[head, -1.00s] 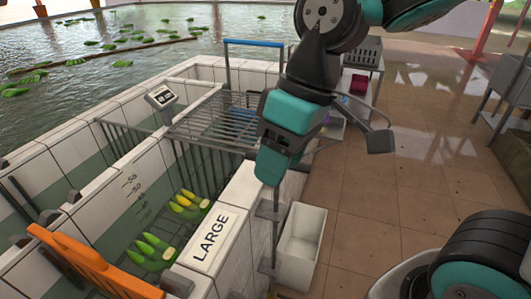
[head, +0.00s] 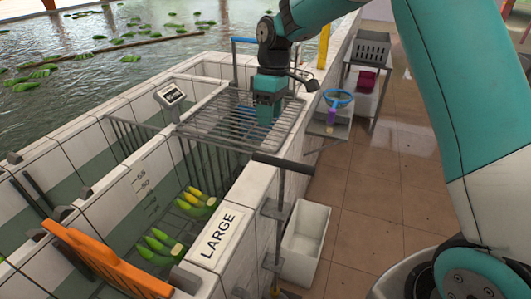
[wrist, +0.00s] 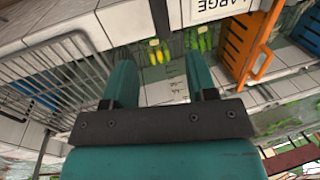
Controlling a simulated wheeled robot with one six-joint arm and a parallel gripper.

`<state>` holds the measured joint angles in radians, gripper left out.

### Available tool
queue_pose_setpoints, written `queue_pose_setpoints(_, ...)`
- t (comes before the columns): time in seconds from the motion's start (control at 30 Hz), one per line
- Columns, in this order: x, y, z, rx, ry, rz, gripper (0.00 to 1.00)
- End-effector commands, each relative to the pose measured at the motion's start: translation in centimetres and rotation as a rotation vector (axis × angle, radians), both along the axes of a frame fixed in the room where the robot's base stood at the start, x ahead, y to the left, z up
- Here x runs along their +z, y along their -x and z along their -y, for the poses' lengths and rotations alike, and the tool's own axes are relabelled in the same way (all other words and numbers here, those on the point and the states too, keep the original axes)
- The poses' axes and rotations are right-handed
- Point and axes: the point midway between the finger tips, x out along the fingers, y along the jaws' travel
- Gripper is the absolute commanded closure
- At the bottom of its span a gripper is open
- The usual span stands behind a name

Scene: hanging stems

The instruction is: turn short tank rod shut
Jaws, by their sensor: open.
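A dark T-shaped handle (head: 284,164) tops a vertical metal rod (head: 279,215) on the outside of the tiled tank wall. The plate on that wall reads LARGE (head: 219,236). I see no label for a short tank and cannot tell which rod is the short tank's. My gripper (head: 266,120) points down over the wire rack, beyond the handle and apart from it. In the wrist view its jaws (wrist: 160,62) are open with nothing between them. A dark bar (wrist: 160,16), likely the handle, shows at the top of that view.
The wire rack (head: 215,133) spans the tank beside a small display (head: 172,95). Green and yellow stems (head: 195,198) lie inside the tank, near an orange panel (head: 105,260). A white bin (head: 305,243) stands below the rod. The tiled floor (head: 370,195) is open at right.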

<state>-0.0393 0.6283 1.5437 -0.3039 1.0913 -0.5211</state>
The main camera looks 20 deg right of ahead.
Motion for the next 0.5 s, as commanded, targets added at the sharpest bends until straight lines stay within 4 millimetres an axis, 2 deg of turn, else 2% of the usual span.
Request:
queue_pose_setpoints(0.3,-6.9,1.2,-1.0,0.001,0.000,-0.004,0.48)
queue_pose_setpoints(0.5,-10.0,1.5,-1.4,-0.001,0.000,-0.002,0.48)
